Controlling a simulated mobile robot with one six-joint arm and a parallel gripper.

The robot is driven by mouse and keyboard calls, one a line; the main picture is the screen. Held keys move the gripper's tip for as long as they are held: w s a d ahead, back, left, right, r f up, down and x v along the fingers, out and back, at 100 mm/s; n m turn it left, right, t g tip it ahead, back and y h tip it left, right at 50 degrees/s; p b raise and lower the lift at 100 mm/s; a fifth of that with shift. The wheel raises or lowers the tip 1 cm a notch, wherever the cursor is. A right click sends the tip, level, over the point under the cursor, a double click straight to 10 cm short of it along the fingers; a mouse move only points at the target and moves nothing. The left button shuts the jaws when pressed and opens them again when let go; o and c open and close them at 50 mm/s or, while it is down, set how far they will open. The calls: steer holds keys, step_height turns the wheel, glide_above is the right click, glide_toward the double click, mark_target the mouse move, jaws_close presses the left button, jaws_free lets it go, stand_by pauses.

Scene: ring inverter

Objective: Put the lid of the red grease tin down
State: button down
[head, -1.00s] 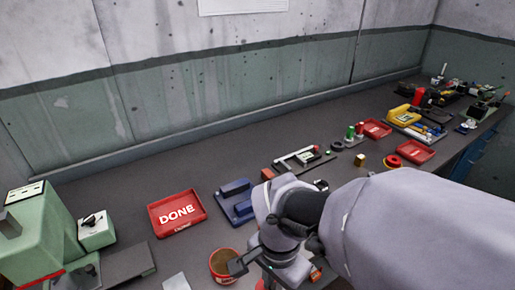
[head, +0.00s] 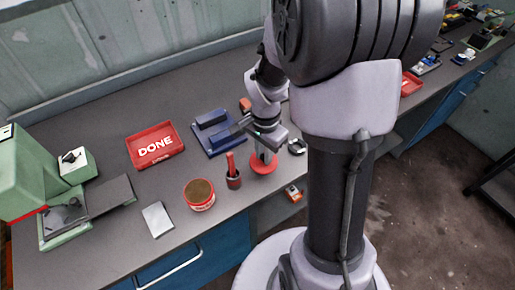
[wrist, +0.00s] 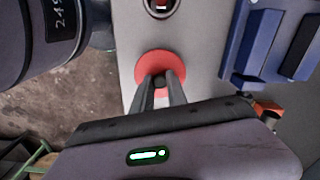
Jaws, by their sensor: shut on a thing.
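The red grease tin (head: 200,194) stands open near the bench's front edge in the head view, with brown grease showing inside. Its red round lid (head: 263,164) is to the right of it, beyond a dark cup with a red handle. My gripper (head: 264,152) is above the lid, pointing down. In the wrist view the two fingers (wrist: 160,88) are closed on the dark knob in the middle of the lid (wrist: 152,62). The lid looks level and low at the bench top; I cannot tell whether it touches.
The dark cup (head: 233,181) stands close left of the lid. A blue fixture (head: 218,138) lies behind it, and a dark ring-shaped part (head: 297,146) to its right. A red DONE tray (head: 155,147) and a pale plate (head: 158,220) are further left. The bench's front edge is near.

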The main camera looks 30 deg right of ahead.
mark_target(261, 163)
steer(key=shift+f+b, duration=0.9)
steer(key=shift+f, duration=0.9)
steer(key=c, duration=1.3)
jaws_free()
steer(key=shift+r, duration=0.1)
step_height(261, 163, up, 11)
steer(key=p, duration=0.5)
steer(key=shift+r, duration=0.2)
steer(key=s+a+r+n+t, duration=0.2)
steer(key=s+a+r+n, duration=0.1)
steer(key=a+r, duration=0.2)
steer(key=s+a+r+n+t+y, duration=0.1)
steer(key=s+a+r+n+t, duration=0.1)
steer(key=s+a+r+n, duration=0.1)
steer(key=s+a+r+n+t+y, duration=0.1)
steer(key=s+a+r+n, duration=0.3)
steer(key=s+a+r, duration=0.1)
steer(key=shift+s+a+r+t, duration=0.2)
steer(key=shift+a+r+t, duration=0.2)
steer(key=shift+a+r, duration=0.5)
